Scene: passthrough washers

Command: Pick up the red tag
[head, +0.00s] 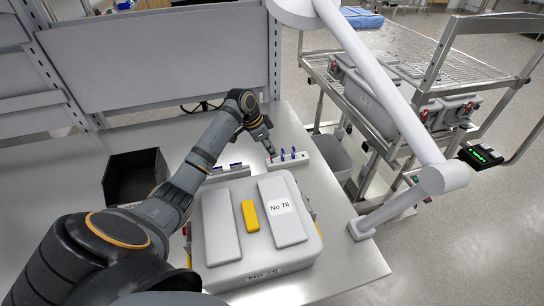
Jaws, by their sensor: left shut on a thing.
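My left gripper (267,146) reaches over the back of the steel table (347,272), its fingers pointing down at the left end of a white holder (301,160). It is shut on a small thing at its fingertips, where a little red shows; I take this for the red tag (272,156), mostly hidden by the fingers. The holder carries several blue pieces standing upright. A second holder (228,173) with blue pieces lies to its left, partly behind my arm. My right gripper is not in view.
A grey case (311,247) labelled No 76, with a yellow block (250,215) on top, fills the table's front. A black bin (120,178) stands left. A white jointed arm (392,95) rises at the right edge. A wire cart (420,55) stands beyond.

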